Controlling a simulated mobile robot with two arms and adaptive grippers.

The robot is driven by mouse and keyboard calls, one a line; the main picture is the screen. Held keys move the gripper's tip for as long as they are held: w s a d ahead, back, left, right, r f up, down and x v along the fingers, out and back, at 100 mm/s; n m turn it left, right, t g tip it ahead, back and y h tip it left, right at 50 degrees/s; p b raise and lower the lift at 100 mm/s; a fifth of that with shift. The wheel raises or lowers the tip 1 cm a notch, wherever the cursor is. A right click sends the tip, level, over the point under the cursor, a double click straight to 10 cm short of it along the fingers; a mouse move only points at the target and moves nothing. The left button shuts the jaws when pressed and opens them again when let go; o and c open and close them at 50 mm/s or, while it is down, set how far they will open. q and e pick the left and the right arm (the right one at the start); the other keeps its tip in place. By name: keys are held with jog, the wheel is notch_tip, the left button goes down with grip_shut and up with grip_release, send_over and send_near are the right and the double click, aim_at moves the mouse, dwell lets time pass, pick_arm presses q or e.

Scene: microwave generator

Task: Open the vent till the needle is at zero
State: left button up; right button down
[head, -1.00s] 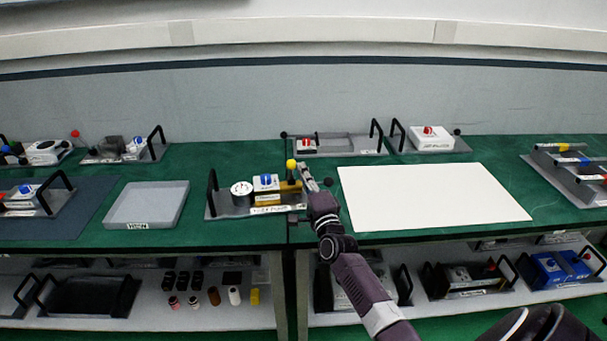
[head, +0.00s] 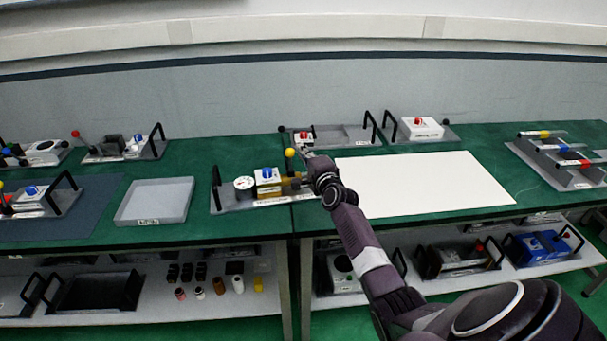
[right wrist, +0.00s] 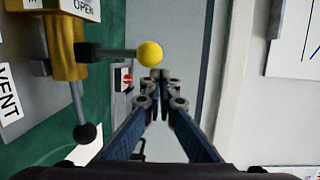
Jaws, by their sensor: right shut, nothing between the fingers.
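The vent device sits on the green bench in the head view, with a round white gauge (head: 244,184), a white block with a blue knob (head: 267,174) and a brass body (head: 290,185). Its needle is too small to read. A lever with a yellow ball (head: 290,153) stands up from it. My left gripper is not in view.
A white sheet (head: 425,185) lies right of the device and a grey tray (head: 155,201) left of it. Other devices with black handles stand along the back and far right. A lower shelf (head: 210,310) holds several small parts.

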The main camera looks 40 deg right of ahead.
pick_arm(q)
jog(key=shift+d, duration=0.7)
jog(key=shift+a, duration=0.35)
pick_arm(e)
jog(key=shift+s, duration=0.1)
